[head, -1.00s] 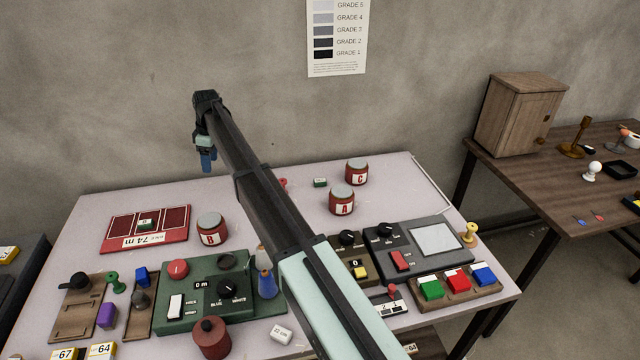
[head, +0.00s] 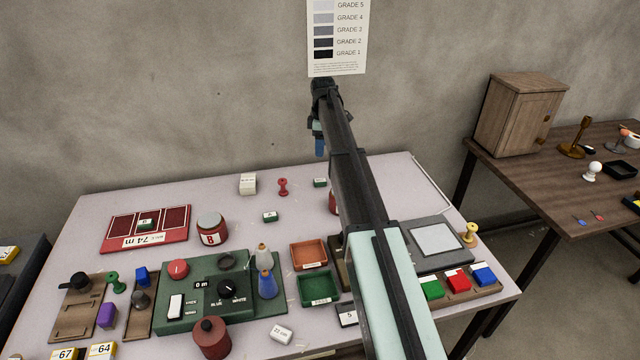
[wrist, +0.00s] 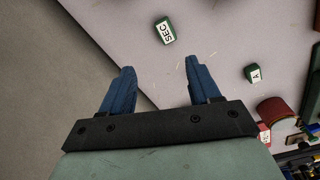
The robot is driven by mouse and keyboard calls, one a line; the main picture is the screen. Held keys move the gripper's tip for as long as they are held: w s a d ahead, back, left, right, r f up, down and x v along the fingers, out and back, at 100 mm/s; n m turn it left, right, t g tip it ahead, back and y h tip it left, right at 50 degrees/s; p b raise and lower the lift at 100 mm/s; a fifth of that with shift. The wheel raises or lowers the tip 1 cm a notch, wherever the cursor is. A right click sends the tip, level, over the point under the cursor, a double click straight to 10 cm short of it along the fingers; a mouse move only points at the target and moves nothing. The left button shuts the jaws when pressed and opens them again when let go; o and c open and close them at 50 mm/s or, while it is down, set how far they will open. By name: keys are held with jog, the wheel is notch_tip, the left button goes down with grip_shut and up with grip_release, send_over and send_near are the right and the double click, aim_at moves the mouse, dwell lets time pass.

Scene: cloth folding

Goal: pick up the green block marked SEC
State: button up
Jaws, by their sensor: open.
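The green block marked SEC (wrist: 164,31) lies on the pale table, ahead of and between my fingertips in the wrist view. It appears to be the small green block (head: 320,182) near the table's back edge in the head view, where its lettering is too small to read. My gripper (wrist: 161,65) is open and empty, its two blue fingers apart. In the head view my gripper (head: 320,148) hangs above the back edge, apart from the block. Another green block, marked A (wrist: 253,73), lies to the right in the wrist view.
The A-marked block appears to be the green one (head: 269,216) nearer the front. Jar B (head: 212,229) is further left. My arm hides part of the table's right side.

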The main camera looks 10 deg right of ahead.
aim_at(323, 180)
jog(key=f+n, duration=0.1)
jog(key=f, duration=0.3)
jog(key=f+n, duration=0.1)
jog(key=f, duration=0.4)
jog(key=f+n, duration=0.1)
jog(key=f, duration=0.4)
jog(key=shift+s+d, duration=0.3)
jog(key=shift+s, duration=0.1)
jog(key=c, duration=1.1)
jog(key=shift+r, duration=0.1)
